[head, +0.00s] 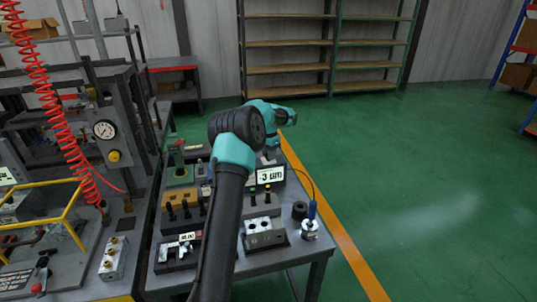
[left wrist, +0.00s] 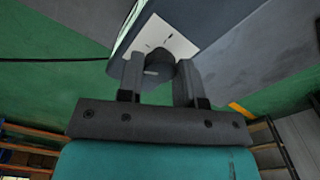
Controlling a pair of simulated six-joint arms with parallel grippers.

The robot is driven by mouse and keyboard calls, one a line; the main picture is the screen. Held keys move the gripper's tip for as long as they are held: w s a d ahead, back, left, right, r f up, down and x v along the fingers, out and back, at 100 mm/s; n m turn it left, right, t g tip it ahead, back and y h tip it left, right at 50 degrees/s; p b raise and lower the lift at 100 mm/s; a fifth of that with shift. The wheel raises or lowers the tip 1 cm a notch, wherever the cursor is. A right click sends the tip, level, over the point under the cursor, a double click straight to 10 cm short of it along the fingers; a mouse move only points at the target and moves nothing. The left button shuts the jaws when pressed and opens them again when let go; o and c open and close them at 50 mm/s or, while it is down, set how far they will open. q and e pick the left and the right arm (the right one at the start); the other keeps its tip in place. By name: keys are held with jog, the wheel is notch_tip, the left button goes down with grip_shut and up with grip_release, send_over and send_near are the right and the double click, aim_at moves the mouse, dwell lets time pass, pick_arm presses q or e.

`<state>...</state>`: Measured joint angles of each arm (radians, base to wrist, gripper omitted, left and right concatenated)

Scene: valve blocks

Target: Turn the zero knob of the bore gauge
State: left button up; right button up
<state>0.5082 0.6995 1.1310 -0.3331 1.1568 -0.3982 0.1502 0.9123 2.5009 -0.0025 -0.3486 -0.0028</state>
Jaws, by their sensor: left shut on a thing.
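The bore gauge's display box (head: 270,176) stands on the bench and reads about 3 µm. Its cable runs to a blue-handled probe (head: 312,210) at a metal ring (head: 310,230). In the left wrist view, the box's pale face plate (left wrist: 172,38) carries a dark round zero knob (left wrist: 159,56). My left gripper (left wrist: 158,70) has one finger on each side of the knob and is shut on it. In the head view, my left arm reaches over the bench and its wrist is behind the display; the fingertips are hard to make out there. My right gripper is not in view.
A metal block with bores (head: 264,232) and a dark ring (head: 299,210) sit near the bench's right end. A caliper display (head: 187,238) lies left of my arm. A press with a dial (head: 104,130) stands left. Open green floor lies right.

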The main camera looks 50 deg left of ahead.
pick_arm(q)
jog(key=n, duration=0.6)
dwell(0.4)
jog(key=o, duration=0.9)
jog(key=shift+o, duration=0.2)
jog(key=shift+r, duration=0.1)
notch_tip(320, 180, up, 17)
jog(key=shift+r, duration=0.15)
dwell(0.4)
